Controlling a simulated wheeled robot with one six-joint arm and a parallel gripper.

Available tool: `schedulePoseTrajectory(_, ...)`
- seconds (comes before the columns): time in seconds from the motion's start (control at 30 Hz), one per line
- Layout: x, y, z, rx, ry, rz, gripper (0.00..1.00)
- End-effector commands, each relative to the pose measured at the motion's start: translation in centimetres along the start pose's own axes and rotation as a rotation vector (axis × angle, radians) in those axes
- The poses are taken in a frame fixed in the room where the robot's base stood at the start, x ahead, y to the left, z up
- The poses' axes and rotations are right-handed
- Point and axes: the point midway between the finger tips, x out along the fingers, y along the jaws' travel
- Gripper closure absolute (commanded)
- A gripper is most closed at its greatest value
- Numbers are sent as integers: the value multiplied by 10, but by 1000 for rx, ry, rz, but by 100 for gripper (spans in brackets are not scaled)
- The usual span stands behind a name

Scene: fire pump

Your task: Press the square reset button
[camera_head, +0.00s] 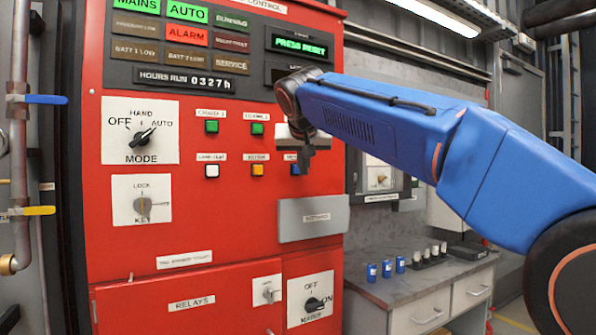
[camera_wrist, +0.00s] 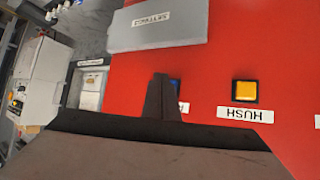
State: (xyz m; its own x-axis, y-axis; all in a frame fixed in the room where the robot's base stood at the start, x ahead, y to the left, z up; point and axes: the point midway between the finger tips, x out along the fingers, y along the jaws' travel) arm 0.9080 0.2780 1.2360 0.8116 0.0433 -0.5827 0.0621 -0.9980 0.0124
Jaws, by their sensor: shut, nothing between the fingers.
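The red control panel carries a lower row of square buttons in the head view: white, amber and blue.
A grey box (camera_head: 312,218) juts from the panel below the buttons; it also shows in the wrist view (camera_wrist: 155,25). A green display (camera_head: 299,46) reads PRESS RESET. A lit red ALARM lamp (camera_head: 187,36) is at upper left. A bench (camera_head: 420,285) with small cans stands right.

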Motion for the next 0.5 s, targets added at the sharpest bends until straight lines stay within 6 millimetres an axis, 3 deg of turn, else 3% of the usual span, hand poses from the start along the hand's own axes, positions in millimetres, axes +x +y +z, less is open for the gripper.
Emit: schedulePoseTrajectory(0.5, 5, -4, -4, 0, 0, 0, 100)
